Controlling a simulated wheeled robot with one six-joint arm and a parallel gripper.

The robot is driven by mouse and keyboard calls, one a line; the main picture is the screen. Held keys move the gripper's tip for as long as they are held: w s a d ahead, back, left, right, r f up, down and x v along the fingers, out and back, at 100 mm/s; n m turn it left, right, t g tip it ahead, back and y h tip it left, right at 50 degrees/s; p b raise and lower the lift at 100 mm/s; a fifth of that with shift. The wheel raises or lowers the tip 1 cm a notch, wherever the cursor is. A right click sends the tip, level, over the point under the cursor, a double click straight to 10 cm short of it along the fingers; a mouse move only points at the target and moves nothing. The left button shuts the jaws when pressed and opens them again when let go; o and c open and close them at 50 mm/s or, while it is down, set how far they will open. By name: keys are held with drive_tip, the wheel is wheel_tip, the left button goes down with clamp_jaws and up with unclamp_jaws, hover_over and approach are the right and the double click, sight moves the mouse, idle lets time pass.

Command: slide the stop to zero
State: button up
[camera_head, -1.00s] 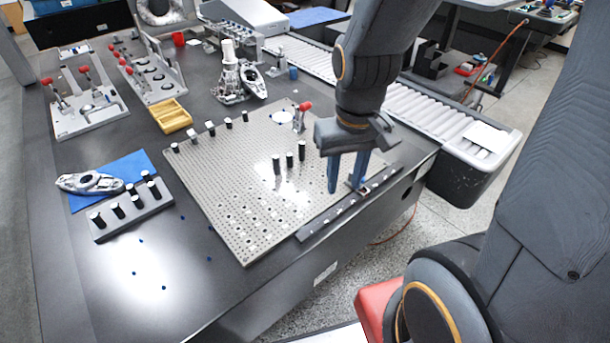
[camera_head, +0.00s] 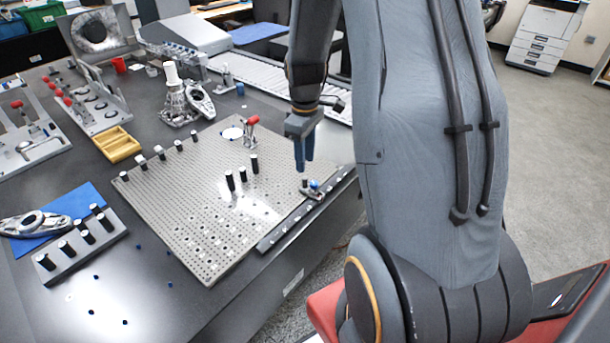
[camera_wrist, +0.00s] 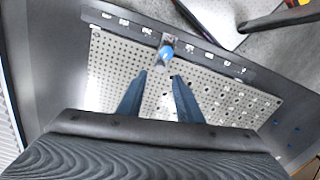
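The stop is a small slider with a blue knob (camera_head: 315,185) on the dark rail (camera_head: 285,226) along the near right edge of the perforated plate. In the wrist view its blue knob (camera_wrist: 166,52) shows just beyond the fingertips, on the rail (camera_wrist: 222,65) with its several pale marks. My gripper (camera_head: 304,168) points down above the plate edge, close behind the stop. In the wrist view my gripper (camera_wrist: 159,76) has its two blue fingers apart, with nothing held between them. Which mark is zero cannot be read.
The perforated plate (camera_head: 180,200) carries several black pegs and a red-handled clamp (camera_head: 250,128). A peg block (camera_head: 85,240) and a blue mat (camera_head: 70,208) lie left. A yellow tray (camera_head: 117,145) stands behind. The roller conveyor (camera_head: 265,78) runs behind the plate.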

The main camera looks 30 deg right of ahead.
sight(305, 178)
drive_tip(key=shift+f+p, duration=0.5)
drive_tip(key=shift+f, duration=2.95)
drive_tip(key=shift+c, duration=0.5)
clamp_jaws()
